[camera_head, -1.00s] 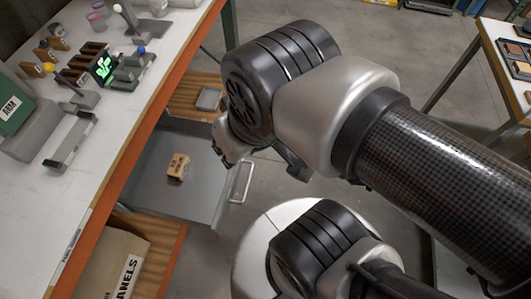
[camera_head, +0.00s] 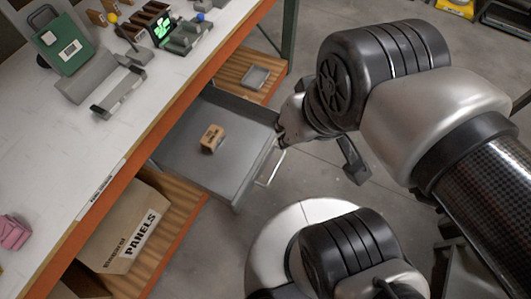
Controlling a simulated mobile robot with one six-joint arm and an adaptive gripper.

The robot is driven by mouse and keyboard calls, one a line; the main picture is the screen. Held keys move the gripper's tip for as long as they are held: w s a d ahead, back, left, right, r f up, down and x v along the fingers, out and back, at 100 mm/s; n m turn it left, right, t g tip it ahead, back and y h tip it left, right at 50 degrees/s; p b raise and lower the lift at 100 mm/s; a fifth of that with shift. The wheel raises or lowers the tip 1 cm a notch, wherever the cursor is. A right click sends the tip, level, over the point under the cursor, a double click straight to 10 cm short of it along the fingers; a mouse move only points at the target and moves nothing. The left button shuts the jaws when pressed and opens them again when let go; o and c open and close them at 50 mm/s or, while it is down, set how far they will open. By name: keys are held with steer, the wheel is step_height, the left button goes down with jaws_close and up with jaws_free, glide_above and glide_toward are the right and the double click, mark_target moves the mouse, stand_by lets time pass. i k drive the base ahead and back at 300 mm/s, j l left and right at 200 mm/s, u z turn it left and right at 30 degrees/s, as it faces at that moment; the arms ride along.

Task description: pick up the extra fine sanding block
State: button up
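A small tan block (camera_head: 211,138) with dark print lies in the open grey drawer (camera_head: 180,160) under the workbench. It looks like a sanding block, but its print is too small to read. My gripper (camera_head: 282,132) is at the drawer's right front edge, close to the pull handle (camera_head: 269,166) and apart from the block. The arm's wrist hides most of the gripper, so I cannot tell whether its fingers are open or touching the handle.
The white workbench top (camera_head: 60,165) carries a green case (camera_head: 65,45), grey fixtures and a pink object (camera_head: 14,232). A cardboard box (camera_head: 125,235) labelled PANELS sits on a lower shelf. A small grey tray (camera_head: 256,77) lies on a wooden shelf behind the drawer.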

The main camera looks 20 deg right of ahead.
mark_target(215, 135)
steer(key=u, duration=2.75)
steer(key=z, duration=2.2)
steer(key=i+l+u, duration=0.15)
steer(key=l+u, duration=0.15)
steer(key=i+l+u, duration=0.1)
steer(key=l+u, duration=0.25)
steer(key=l, duration=0.15)
steer(key=i+l+u, duration=0.1)
steer(key=l+u, duration=0.2)
steer(key=l, duration=0.15)
